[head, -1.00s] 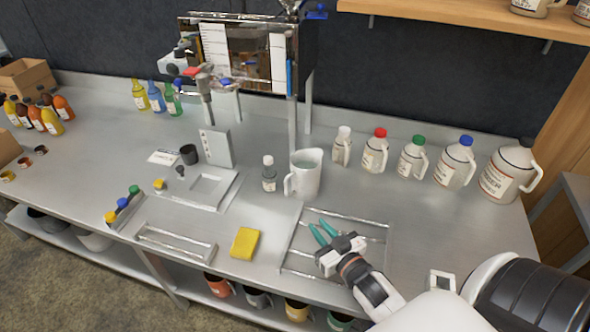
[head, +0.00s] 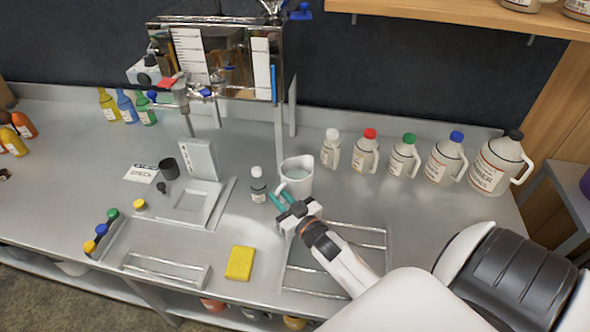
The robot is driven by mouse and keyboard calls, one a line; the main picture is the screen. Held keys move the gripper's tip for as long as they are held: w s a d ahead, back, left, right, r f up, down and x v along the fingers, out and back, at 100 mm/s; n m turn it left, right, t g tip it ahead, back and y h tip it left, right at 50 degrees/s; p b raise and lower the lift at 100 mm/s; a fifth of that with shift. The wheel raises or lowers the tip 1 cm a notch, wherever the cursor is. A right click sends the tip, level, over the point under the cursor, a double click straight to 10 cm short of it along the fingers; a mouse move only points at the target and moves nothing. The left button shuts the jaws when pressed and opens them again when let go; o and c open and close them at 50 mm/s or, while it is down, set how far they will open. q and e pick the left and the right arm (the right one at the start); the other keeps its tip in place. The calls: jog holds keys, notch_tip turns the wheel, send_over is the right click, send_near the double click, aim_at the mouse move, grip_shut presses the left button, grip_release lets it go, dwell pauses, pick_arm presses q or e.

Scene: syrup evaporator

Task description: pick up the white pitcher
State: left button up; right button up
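The white pitcher (head: 301,178) stands upright on the metal counter, open at the top, with its handle on its left side facing me. My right gripper (head: 279,197) is just in front of the pitcher, its teal fingers pointing at the lower handle. The fingers look parted, with a gap between them. I cannot tell whether they touch the handle, and the gripper body hides part of the pitcher's base. My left gripper is not in view.
A small white-capped bottle (head: 258,186) stands close to the left of the pitcher. Several capped jugs, such as the red-capped one (head: 365,155), line the back right. A wire rack (head: 360,236) lies under my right arm; a yellow sponge (head: 240,263) lies left of it.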

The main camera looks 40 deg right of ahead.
jog(key=w, duration=0.2)
jog(key=shift+w, duration=0.7)
jog(key=shift+c, duration=0.4)
grip_shut()
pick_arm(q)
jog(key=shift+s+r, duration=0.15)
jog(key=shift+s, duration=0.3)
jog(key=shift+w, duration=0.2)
